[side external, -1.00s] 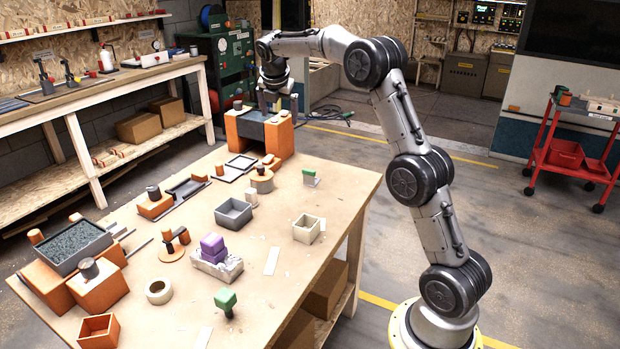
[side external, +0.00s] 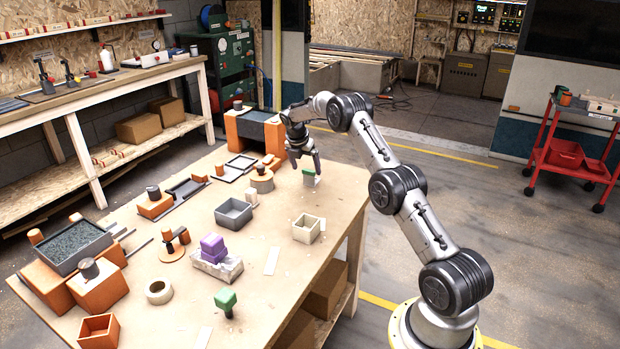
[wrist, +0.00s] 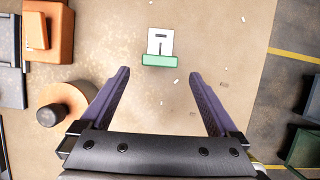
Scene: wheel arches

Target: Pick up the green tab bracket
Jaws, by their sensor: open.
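The green tab bracket (side external: 309,174) is a small light plate with a green bar on top, on the table's far right part in the side external view. In the wrist view the bracket (wrist: 159,60) lies ahead of the fingertips, roughly centred between them, its white plate beyond the green bar. My gripper (side external: 306,163) is open and empty, pointing down just above the bracket; its two purple-grey fingers (wrist: 160,72) are spread wide in the wrist view. Whether the fingers reach the bracket's height cannot be told.
Grey tray (side external: 233,213), beige box (side external: 307,228), purple block (side external: 213,246) and a second green-topped piece (side external: 226,299) lie nearer. The table's right edge is close.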

